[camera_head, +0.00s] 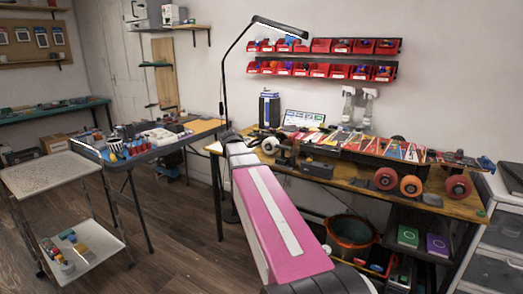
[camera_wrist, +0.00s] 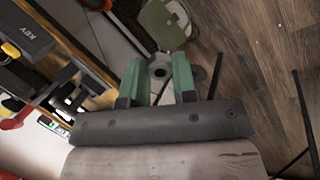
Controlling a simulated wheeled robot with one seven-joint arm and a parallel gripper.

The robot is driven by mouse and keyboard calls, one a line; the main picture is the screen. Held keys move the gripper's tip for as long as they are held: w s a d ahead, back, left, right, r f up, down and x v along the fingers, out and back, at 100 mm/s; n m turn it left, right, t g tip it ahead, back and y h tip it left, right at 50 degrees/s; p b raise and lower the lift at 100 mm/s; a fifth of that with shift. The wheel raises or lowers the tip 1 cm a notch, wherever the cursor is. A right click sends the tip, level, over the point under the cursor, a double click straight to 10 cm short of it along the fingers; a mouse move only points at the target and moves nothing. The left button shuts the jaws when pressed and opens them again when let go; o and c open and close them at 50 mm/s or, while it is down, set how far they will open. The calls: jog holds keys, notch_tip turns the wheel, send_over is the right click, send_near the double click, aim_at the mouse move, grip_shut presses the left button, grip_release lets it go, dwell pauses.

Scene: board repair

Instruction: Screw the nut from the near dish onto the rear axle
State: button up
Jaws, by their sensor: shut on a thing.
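In the wrist view my gripper (camera_wrist: 157,70) has its two green fingers shut on the nut (camera_wrist: 159,72), a small grey piece with a dark hole. The nut is held in the air, apart from the bench. The skateboard (camera_head: 370,149) lies on the wooden bench in the head view, with orange-red wheels (camera_head: 411,186) showing. A metal truck with an axle (camera_wrist: 68,92) shows at the left of the wrist view, away from the fingers. I cannot tell which axle is the rear one. I cannot make out the near dish. My arm hides the gripper in the head view.
A dark box marked KEY (camera_wrist: 22,32) lies near the truck. A lamp (camera_head: 280,27) stands behind my arm. A side table (camera_head: 150,152) with tools and a white cart (camera_head: 50,172) are on the left. Wooden floor (camera_head: 175,240) is open between them and my arm.

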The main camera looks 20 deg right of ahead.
jog(key=shift+w+d+r+n+t+h, duration=0.1)
jog(key=shift+w+d+n+t+h, duration=1.7)
jog(key=shift+w, duration=1.4)
jog(key=shift+w+d+n+t+h, duration=1.3)
jog(key=shift+w+d+t, duration=1)
jog(key=shift+w, duration=0.85)
jog(key=shift+w+d+r+n+t+h, duration=0.1)
jog(key=shift+w+d+n+t+h, duration=1.45)
jog(key=shift+w+d, duration=1.25)
jog(key=shift+w+a, duration=0.35)
jog(key=shift+w, duration=0.05)
jog(key=shift+w+d, duration=0.3)
jog(key=shift+d, duration=0.05)
jog(key=shift+d, duration=0.1)
jog(key=shift+w+d, duration=0.4)
jog(key=shift+d, duration=0.1)
jog(key=shift+w+d, duration=0.3)
jog(key=shift+d, duration=0.05)
